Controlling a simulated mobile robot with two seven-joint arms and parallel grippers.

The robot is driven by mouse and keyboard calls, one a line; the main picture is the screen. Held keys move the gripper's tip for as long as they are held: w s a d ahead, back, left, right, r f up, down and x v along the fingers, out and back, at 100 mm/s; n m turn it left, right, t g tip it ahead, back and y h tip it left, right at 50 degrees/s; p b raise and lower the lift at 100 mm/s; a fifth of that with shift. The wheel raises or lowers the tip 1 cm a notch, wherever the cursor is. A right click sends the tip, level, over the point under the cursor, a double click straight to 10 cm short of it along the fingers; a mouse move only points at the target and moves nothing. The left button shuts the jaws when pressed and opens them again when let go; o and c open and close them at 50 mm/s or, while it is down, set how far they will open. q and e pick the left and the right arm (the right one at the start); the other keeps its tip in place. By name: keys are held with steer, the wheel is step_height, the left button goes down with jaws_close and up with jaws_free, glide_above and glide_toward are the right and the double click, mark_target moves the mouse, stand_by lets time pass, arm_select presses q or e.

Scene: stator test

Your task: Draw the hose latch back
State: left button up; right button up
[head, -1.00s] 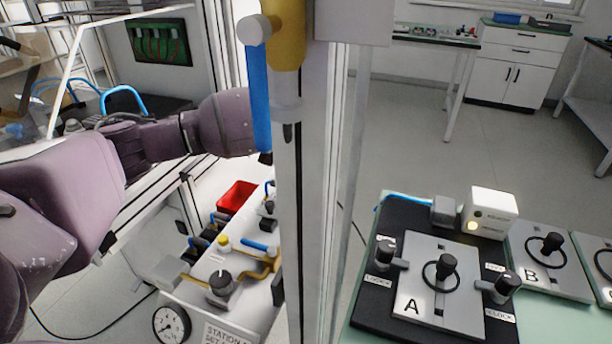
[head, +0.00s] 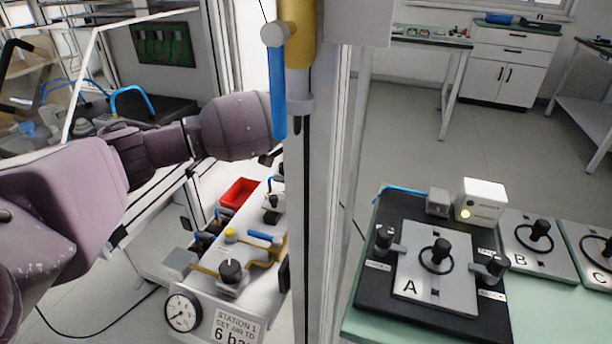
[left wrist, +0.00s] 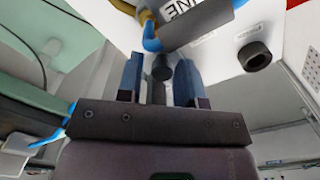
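My left arm reaches in from the left in the head view, and its gripper is mostly hidden behind the upright post. In the left wrist view my left gripper (left wrist: 158,80) has its two bluish fingers apart. A short dark round pin (left wrist: 161,68) shows between them, with a gap on its left side; I cannot tell whether the right finger touches it. It may be the hose latch, but I cannot tell for sure. Above it are a thick dark cylinder (left wrist: 197,25) and a blue hose end (left wrist: 151,38) on a white lettered panel (left wrist: 225,50). My right gripper is not in view.
The upright post (head: 322,220) with a blue handle (head: 278,95) stands close in front. A black fixture (head: 370,290) with plate A lies at right.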

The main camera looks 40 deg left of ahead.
arm_select(q)
steer(key=shift+r, duration=0.1)
